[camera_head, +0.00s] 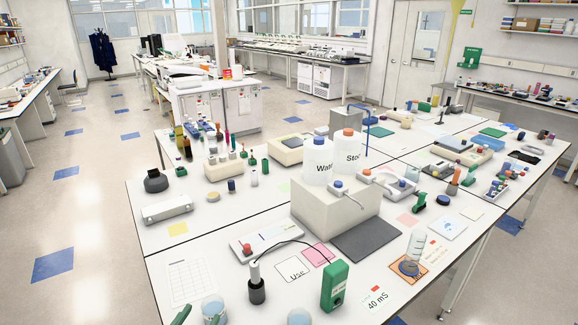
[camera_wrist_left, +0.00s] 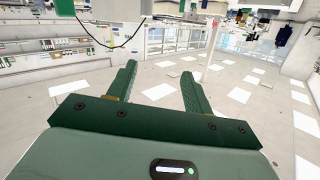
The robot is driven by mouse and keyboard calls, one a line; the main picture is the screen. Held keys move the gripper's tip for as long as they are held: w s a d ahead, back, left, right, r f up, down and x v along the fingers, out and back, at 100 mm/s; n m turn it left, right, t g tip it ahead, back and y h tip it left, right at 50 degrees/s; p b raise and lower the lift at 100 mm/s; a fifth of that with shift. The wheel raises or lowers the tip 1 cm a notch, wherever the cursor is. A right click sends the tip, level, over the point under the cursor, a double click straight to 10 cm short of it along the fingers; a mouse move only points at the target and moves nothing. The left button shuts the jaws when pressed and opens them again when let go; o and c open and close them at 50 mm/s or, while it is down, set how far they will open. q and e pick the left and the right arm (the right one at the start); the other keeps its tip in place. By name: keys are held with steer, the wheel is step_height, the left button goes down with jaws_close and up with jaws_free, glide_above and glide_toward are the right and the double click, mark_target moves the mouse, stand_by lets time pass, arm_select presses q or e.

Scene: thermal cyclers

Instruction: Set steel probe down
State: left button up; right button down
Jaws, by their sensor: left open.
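What looks like the steel probe (camera_head: 254,269) is a slim grey piece standing upright in a dark round holder (camera_head: 257,292) on the near bench in the head view. The dark cable shows at the top there. My right gripper is out of view.
A green box-shaped device (camera_head: 335,285) stands right of the probe. A large beige block (camera_head: 333,212) with white bottles is behind. Bare white bench (camera_head: 225,270) lies left of the probe.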

arm_select(q)
steer(key=s+a+m+g+y, duration=0.2)
steer(key=s+a+g+y, duration=0.25)
steer(key=s, duration=0.45)
steer(key=s+a+m+g+y, duration=0.1)
steer(key=s+a+g+y, duration=0.4)
steer(key=s, duration=0.4)
steer(key=s+d+f+g+h+b, duration=0.15)
steer(key=f+b, duration=0.25)
steer(key=f, duration=1.3)
steer(key=s+d+f+g+h+b, duration=0.1)
steer(key=s+d+f+h+b, duration=0.2)
steer(key=f, duration=1.3)
steer(key=s+f+n+g+b, duration=0.1)
steer(key=s+f+b, duration=0.3)
steer(key=s+f, duration=0.6)
steer(key=s+a+f+n+g+h+b, duration=0.1)
steer(key=s+f+b, duration=0.3)
steer(key=s+f, duration=0.5)
step_height(320, 180, down, 5)
steer(key=shift+s+n+g, duration=0.4)
steer(key=shift+n+g, duration=0.1)
steer(key=shift+n, duration=0.2)
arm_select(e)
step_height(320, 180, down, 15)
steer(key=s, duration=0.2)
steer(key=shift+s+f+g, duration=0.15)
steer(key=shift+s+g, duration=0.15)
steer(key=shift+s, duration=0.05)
